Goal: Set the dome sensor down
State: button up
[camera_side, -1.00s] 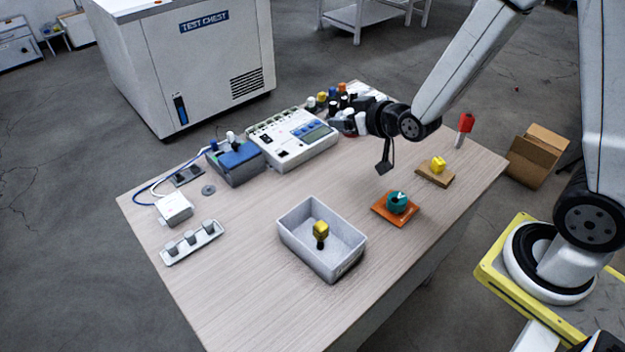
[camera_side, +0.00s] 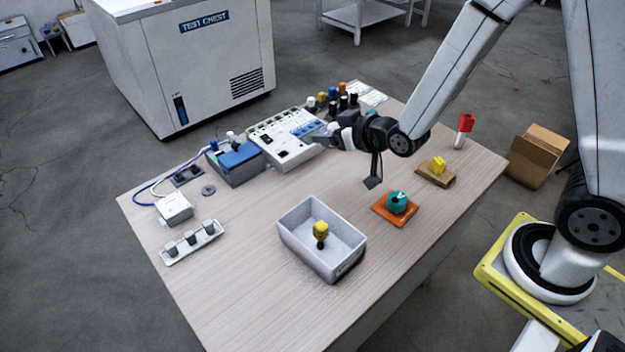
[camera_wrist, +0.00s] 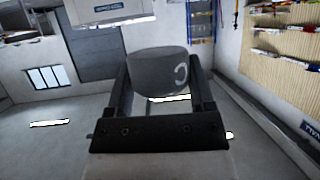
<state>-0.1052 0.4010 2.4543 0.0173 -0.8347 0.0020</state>
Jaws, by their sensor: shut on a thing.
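The dome sensor (camera_wrist: 157,72) is a dark grey, round-sided piece with a pale C-shaped mark, seen between my fingers in the wrist view. My gripper (camera_side: 326,142) is shut on it and points left in the side view, in front of the right end of the white instrument (camera_side: 293,148). The sensor is small and hard to make out there. I cannot tell its exact height above the table (camera_side: 240,270). In the wrist view, my gripper (camera_wrist: 157,85) has a finger on each side of the sensor.
A grey bin (camera_side: 300,242) holds a yellow-and-black piece. A teal ball (camera_side: 397,202) sits on an orange pad, and a yellow block (camera_side: 438,164) on a brown one. Several small bottles (camera_side: 343,100) stand behind my wrist. A blue-topped box (camera_side: 236,160) stands left.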

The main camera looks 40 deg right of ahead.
jog(key=s+a+f+n+g+y, duration=0.1)
jog(key=s+a+f+n+y, duration=0.15)
jog(key=a, duration=0.55)
jog(key=s+a+f+n+y, duration=0.1)
jog(key=s+a+f+y, duration=0.15)
jog(key=a, duration=0.55)
jog(key=n+g+y, duration=0.3)
jog(key=n, duration=0.2)
send_over(286, 334)
notch_tip(286, 334, down, 7)
jog(key=shift+r, duration=0.15)
jog(key=shift+m, duration=0.25)
jog(key=shift+f, duration=2.95)
jog(key=shift+f, duration=1.9)
jog(key=shift+f, duration=0.1)
